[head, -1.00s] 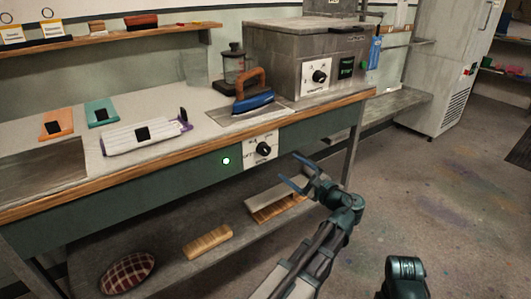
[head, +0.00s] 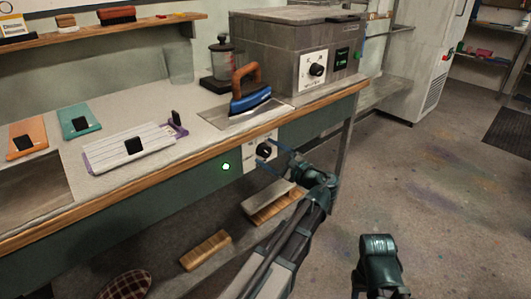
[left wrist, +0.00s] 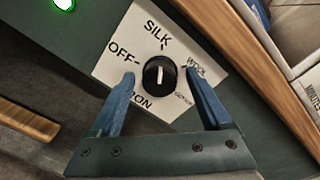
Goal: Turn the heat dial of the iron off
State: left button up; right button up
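The heat dial (head: 264,150) is a black round knob on a white plate (left wrist: 140,28) on the bench's green front. In the left wrist view the knob (left wrist: 160,75) has a white pointer line that looks upright, towards SILK. OFF is to its left and WOOL to its right; my left finger partly covers the lower-left label. My left gripper (head: 275,161) is open, its blue fingers on either side of the knob, with gaps visible. The blue iron (head: 250,102) with a wooden handle rests on a metal plate above.
A green light (head: 226,167) glows left of the dial. A grey heater box (head: 270,50) with its own dial (head: 317,69) stands behind the iron. Wooden brushes (head: 206,250) lie on the lower shelf. Open floor is at right.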

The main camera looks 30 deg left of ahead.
pick_arm(q)
grip_shut()
jog(key=shift+n, duration=0.4)
jog(key=n, duration=0.6)
jog(key=shift+n+h+p, duration=0.3)
jog(key=n, duration=0.6)
jog(key=shift+s+f, duration=0.1)
dwell(0.3)
grip_release()
